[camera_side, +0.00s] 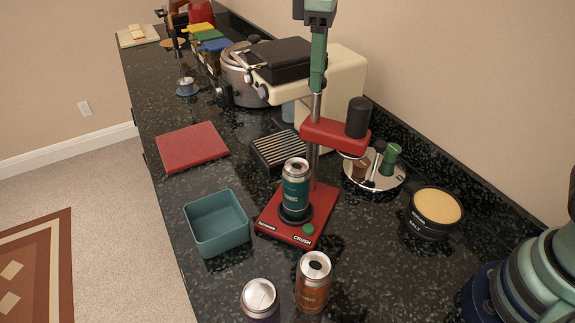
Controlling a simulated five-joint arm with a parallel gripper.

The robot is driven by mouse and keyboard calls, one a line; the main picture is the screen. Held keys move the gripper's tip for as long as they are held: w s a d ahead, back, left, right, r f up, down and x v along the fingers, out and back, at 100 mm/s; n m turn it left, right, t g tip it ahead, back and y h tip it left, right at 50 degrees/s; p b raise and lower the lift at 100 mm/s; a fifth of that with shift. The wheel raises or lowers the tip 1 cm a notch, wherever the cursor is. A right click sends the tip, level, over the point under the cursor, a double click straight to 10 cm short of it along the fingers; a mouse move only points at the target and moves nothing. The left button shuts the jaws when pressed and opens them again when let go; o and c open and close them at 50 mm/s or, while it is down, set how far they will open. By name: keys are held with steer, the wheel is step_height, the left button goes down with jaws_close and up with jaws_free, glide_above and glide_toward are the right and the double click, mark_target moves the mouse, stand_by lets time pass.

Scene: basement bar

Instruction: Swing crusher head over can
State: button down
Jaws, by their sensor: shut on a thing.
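The can crusher has a red base (318,213), an upright grey post (314,165) and a red swing head (333,133) with a black cylinder (358,117) on its outer end. The head points right and back, clear of the can. A teal can (296,190) stands upright on the round dark seat of the base, in front of the post. My gripper (316,84) reaches down from the top edge, its green fingers shut at the post's upper end above the head. The exact contact is hard to see.
An orange can (313,282) and a dark can (260,301) stand in front. A teal bin (217,222) is left of the base. A round tray (358,178) with bar tools and a black-rimmed container (433,212) are right. A ribbed black box (280,152) is behind.

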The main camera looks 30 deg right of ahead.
steer(key=shift+m, duration=0.4)
steer(key=m, duration=0.3)
steer(key=shift+m, duration=0.4)
steer(key=m, duration=0.4)
steer(key=shift+m, duration=0.3)
steer(key=m, duration=0.4)
steer(key=shift+r, duration=0.1)
steer(key=m, duration=0.4)
steer(key=shift+m, duration=0.3)
steer(key=c, duration=0.5)
jaws_free()
